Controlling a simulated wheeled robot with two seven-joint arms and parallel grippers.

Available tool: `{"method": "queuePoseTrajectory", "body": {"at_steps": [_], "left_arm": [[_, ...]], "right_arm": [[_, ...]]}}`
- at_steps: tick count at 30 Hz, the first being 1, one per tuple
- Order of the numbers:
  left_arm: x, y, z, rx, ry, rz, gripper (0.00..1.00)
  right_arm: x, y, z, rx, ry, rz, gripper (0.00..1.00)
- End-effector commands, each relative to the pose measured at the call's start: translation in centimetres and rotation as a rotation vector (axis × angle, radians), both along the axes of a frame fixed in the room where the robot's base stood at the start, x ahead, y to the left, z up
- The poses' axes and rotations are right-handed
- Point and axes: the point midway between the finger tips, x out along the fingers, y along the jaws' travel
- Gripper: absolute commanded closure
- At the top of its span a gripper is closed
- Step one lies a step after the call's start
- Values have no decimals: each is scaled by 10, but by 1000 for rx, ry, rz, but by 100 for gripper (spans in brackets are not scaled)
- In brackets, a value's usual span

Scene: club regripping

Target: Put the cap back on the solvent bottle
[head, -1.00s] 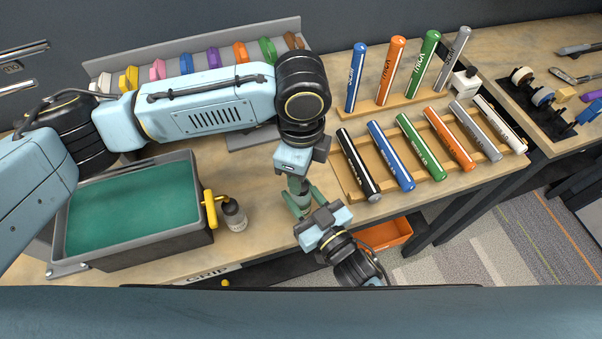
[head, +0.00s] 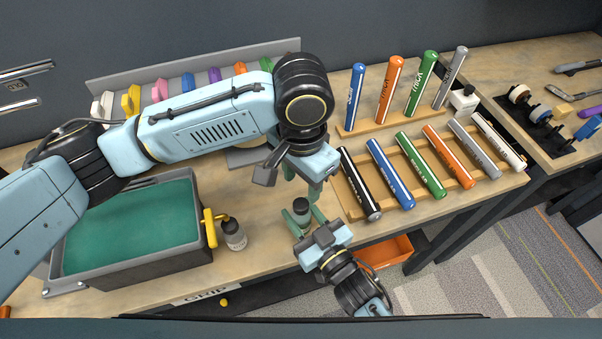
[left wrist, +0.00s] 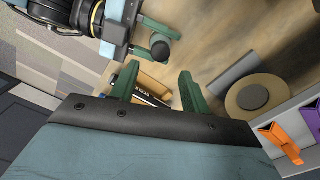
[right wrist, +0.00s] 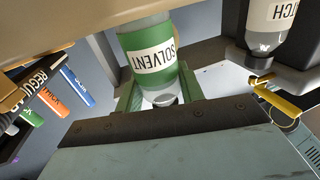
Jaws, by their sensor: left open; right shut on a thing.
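The solvent bottle (right wrist: 155,55), with a green label, is held upright between the fingers of my right gripper (right wrist: 160,92) at the table's front edge. In the head view my right gripper (head: 305,215) is around the bottle's body. A dark round cap (head: 301,204) shows on its top; it also shows in the left wrist view (left wrist: 160,48). Whether it is fully seated I cannot tell. My left gripper (head: 302,180) is open and empty, just above and behind the bottle. In the left wrist view its fingers (left wrist: 158,76) are apart with nothing between them.
A grey tray with green lining (head: 130,227) stands left, with a yellow hooked tool (head: 210,228) and small bottle (head: 234,236) beside it. A rack of coloured grips (head: 425,165) lies right. A tan disc with dark centre (left wrist: 240,103) lies behind my left gripper.

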Motion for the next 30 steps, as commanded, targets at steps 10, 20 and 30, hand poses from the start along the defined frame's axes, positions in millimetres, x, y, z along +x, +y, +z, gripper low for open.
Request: {"method": "queuePoseTrajectory", "body": {"at_steps": [10,20,30], "left_arm": [[0,1,8,0,0,334,54],[0,1,8,0,0,351,54],[0,2,-23,3,3,349,54]], "right_arm": [[0,0,0,-1,1,0,100],[0,0,0,-1,1,0,100],[0,0,0,-1,1,0,100]]}}
